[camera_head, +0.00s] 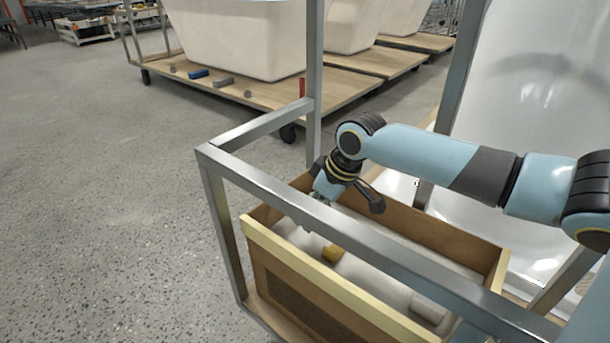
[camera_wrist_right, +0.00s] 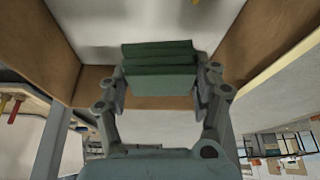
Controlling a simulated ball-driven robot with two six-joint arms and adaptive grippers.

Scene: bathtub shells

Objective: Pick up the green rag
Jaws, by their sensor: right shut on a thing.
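The green rag (camera_wrist_right: 158,62) shows in the right wrist view as a folded block. It sits between the two fingers of my right gripper (camera_wrist_right: 161,82), which are shut on it from both sides. In the head view my right gripper (camera_head: 318,200) reaches down at the left end of a wooden box (camera_head: 277,253). The rag cannot be made out there, hidden by the gripper and frame. My left gripper is in neither view.
A grey metal frame rail (camera_head: 372,258) crosses over the box, close to my right gripper. A white tub shell (camera_head: 540,110) stands at right. Open floor (camera_head: 110,200) lies at left.

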